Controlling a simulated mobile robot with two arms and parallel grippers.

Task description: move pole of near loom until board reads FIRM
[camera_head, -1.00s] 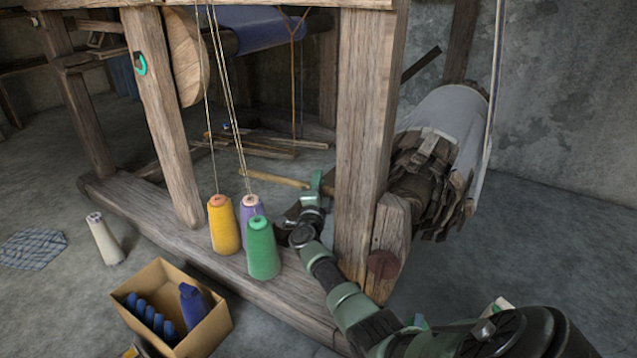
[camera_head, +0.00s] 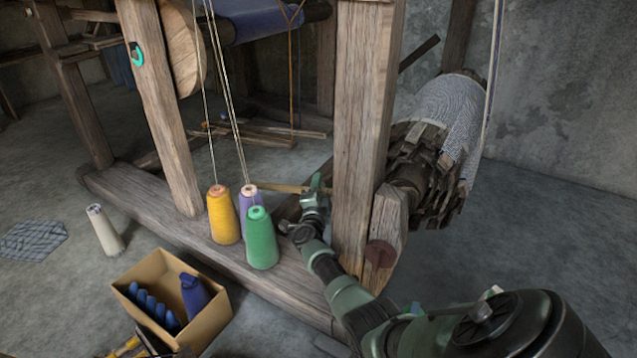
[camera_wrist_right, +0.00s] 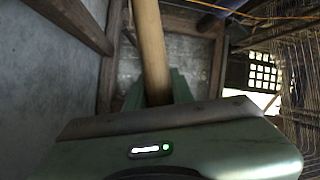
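The pole (camera_head: 278,187) is a thin light-brown wooden stick beside the near loom's thick front post (camera_head: 362,130). Its free end points left, just behind the purple cone. My right gripper (camera_head: 316,186) is at its right end, left of the post. In the right wrist view the pole (camera_wrist_right: 150,45) rises from between the green fingers (camera_wrist_right: 158,92), which appear closed around it; the contact itself is hidden by the gripper body. No board or reading is visible. My left gripper is out of view.
Yellow (camera_head: 222,217), purple (camera_head: 248,203) and green (camera_head: 261,240) thread cones stand on the loom's base beam (camera_head: 150,213), close to my right forearm. A cardboard box (camera_head: 210,322) sits on the floor. The cloth roll (camera_head: 452,112) is right of the post.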

